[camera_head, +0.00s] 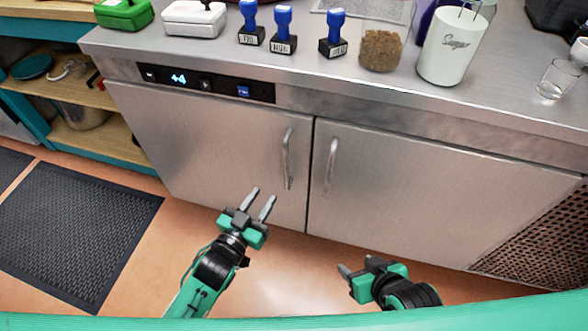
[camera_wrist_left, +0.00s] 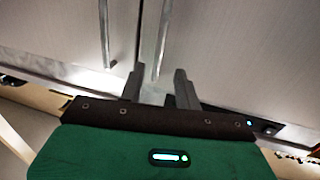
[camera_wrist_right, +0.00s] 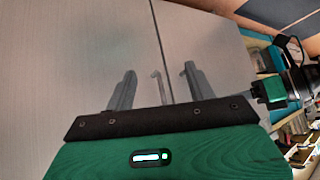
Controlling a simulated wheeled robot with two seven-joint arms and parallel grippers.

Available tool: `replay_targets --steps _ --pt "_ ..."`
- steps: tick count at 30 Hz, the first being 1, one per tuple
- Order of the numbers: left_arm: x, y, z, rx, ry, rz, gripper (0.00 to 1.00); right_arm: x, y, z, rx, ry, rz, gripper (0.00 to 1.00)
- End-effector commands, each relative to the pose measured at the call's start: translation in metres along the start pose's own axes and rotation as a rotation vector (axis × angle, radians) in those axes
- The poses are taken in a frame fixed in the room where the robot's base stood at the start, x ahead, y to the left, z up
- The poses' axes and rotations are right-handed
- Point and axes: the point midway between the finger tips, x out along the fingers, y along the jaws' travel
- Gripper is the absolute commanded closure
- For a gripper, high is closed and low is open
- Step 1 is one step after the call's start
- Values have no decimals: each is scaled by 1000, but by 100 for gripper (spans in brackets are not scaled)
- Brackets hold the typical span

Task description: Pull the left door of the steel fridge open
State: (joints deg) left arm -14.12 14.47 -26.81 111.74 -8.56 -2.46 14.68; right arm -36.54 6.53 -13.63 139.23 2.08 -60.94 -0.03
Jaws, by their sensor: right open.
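The steel fridge's left door (camera_head: 205,140) is shut, flush with the right door. Its upright bar handle (camera_head: 288,158) is near the centre seam. My left gripper (camera_head: 264,192) is open and empty, in front of the left door, below and left of that handle. In the left wrist view, which is upside down, the left door's handle (camera_wrist_left: 163,40) ends between the spread fingertips (camera_wrist_left: 157,80); I see no contact. My right gripper (camera_head: 358,268) is open and empty, low in front of the right door (camera_head: 420,190). In the right wrist view its fingers (camera_wrist_right: 158,80) are apart before the doors.
The right door has its own handle (camera_head: 330,165) just across the seam. The steel counter (camera_head: 310,75) above holds stamps, a jar (camera_head: 382,48) and a white canister (camera_head: 453,45). An open shelf (camera_head: 95,100) and a black mat (camera_head: 75,225) are left. Floor before the doors is clear.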

Motion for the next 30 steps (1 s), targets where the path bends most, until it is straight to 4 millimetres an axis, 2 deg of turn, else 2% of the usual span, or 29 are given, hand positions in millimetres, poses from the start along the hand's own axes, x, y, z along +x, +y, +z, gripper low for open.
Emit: replay_targets --steps 5,21,30 --pt "22 0 0 0 1 -1 67 3 -4 -1 -1 26 -9 45" --pt "115 0 1 -1 -1 -1 67 17 -23 -12 -2 184 -60 45" --pt "134 0 0 0 -2 0 67 18 -28 -16 0 228 -73 45"
